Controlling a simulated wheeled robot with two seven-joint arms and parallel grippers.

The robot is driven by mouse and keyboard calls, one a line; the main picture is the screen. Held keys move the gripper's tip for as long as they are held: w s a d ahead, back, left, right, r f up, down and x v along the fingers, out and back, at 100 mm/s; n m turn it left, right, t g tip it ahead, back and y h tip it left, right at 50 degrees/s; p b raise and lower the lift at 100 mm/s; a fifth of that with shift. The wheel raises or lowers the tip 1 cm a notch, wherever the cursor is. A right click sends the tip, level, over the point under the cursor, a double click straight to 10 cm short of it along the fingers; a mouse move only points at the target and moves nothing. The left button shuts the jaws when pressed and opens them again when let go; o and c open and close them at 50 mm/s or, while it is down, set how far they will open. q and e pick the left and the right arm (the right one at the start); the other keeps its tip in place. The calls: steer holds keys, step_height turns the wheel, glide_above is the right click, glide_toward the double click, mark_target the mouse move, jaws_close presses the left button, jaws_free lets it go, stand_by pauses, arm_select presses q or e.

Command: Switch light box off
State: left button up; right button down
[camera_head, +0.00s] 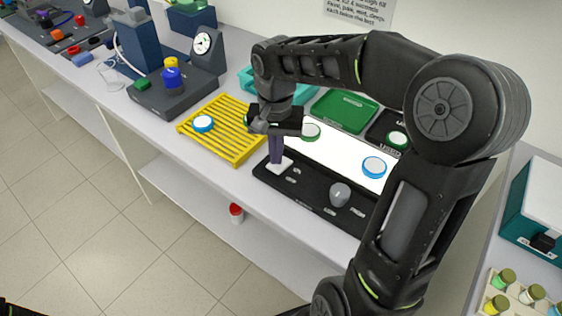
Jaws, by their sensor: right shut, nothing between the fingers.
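The light box (307,199) is a black unit on the bench with a bright white, lit panel (335,155). Its front strip carries a white switch (283,166) at the left end, a grey knob (340,194) and small white labels. My right gripper (277,160) points down over the switch, shut and empty. Its fingertips are at the switch, and I cannot tell whether they touch or press it. The fingers hide part of the switch, and my right arm hides the right end of the box. My left gripper is out of view.
Two discs, one green-rimmed (310,132) and one blue-rimmed (374,167), lie on the lit panel. A yellow slatted rack (240,148) with a blue-rimmed disc (203,123) stands left. A green tray (345,110) is behind. A gauge stand (203,62) stands farther left.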

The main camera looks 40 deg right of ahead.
steer(key=shift+f+b, duration=0.65)
steer(key=shift+f, duration=0.2)
stand_by(0.3)
steer(key=shift+r+p, duration=2.75)
steer(key=shift+r, duration=0.85)
